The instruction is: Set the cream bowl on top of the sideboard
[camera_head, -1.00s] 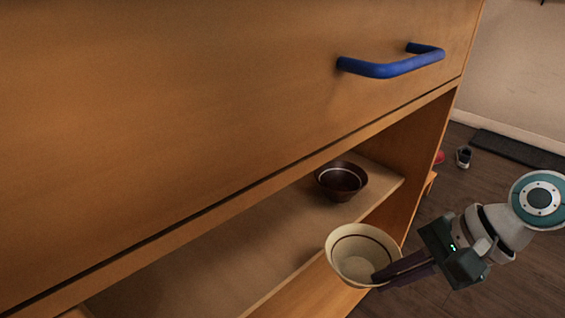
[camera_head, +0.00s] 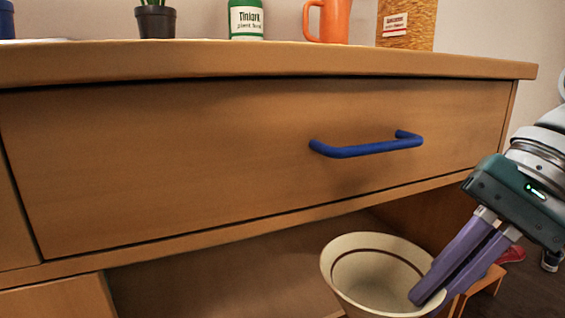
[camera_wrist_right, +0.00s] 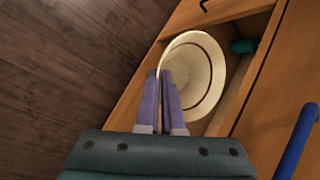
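The cream bowl (camera_head: 372,262) has a dark band inside its rim and is held in front of the open shelf, below the drawer. My right gripper (camera_head: 432,298) is shut on the bowl's right wall, one finger inside it. The right wrist view also shows the bowl (camera_wrist_right: 200,70) at the fingertips (camera_wrist_right: 165,78). The sideboard (camera_head: 250,62) is wooden, and its top is above the bowl in the head view. My left gripper is not in view.
On the sideboard top stand a potted plant (camera_head: 156,22), a green-and-white bottle (camera_head: 246,20), an orange mug (camera_head: 328,20) and a cork-like board (camera_head: 407,24). The top's right end looks clear. A blue drawer handle (camera_head: 368,149) sticks out above the bowl.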

